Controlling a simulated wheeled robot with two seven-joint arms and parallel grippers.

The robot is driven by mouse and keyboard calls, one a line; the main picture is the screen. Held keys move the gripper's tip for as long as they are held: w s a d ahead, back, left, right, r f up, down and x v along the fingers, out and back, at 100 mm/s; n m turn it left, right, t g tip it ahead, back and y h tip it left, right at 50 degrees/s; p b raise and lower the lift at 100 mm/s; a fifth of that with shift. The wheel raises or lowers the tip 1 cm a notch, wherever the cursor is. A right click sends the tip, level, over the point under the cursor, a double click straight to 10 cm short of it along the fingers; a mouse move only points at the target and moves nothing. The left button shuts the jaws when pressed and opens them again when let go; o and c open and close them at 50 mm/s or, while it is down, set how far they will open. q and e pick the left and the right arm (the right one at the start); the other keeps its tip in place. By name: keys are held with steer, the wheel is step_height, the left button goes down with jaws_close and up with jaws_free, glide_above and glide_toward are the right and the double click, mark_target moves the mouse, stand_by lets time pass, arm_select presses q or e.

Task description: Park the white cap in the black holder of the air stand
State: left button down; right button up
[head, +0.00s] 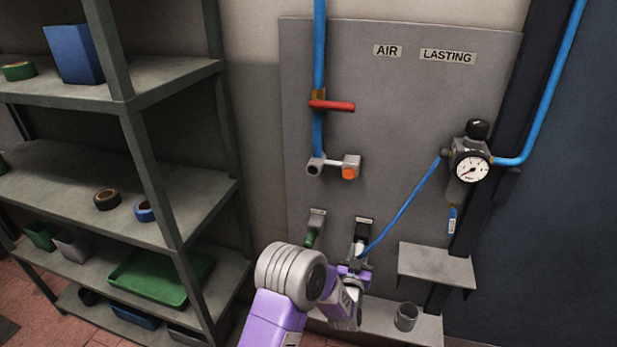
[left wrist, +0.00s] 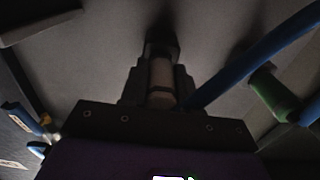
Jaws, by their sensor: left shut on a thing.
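The white cap (left wrist: 161,80) is a pale cylinder between the fingers of my left gripper (left wrist: 160,98), which is shut on it. The black holder (left wrist: 160,47) is directly beyond the cap, in line with it; the cap's far end reaches its dark mouth, but shadow hides how deep it sits. In the head view the left gripper (head: 355,268) is at the lower panel, just below the black holder (head: 360,233), with a bit of white cap (head: 358,248) showing between them. The air stand (head: 400,120) is a grey panel. My right gripper is not in view.
A green plug (head: 310,238) sits in a holder left of the black one; it also shows in the wrist view (left wrist: 274,96). A blue hose (head: 405,208) runs from the gauge (head: 473,169) to the gripper. A small shelf (head: 437,264) and metal cup (head: 406,316) stand at right.

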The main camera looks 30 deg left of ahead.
arm_select(q)
steer(key=shift+w+a, duration=0.2)
steer(key=shift+w, duration=0.45)
steer(key=c, duration=0.8)
jaws_free()
steer(key=shift+o, duration=0.2)
steer(key=p+v, duration=0.2)
steer(key=v, duration=0.6)
steer(key=s+d+f+g+h+p, duration=0.4)
steer(key=s+f+g, duration=0.5)
steer(key=f, duration=0.4)
steer(key=s+d+f+g+h+p, duration=0.1)
steer(key=s+g, duration=0.3)
steer(key=s, duration=0.6)
steer(key=s+d+f+g+h+p, duration=0.2)
steer(key=s+d+g+h, duration=0.1)
steer(key=s, duration=0.7)
steer(key=shift+s+d+g, duration=0.25)
steer(key=shift+d+g, duration=0.35)
steer(key=shift+d, duration=0.15)
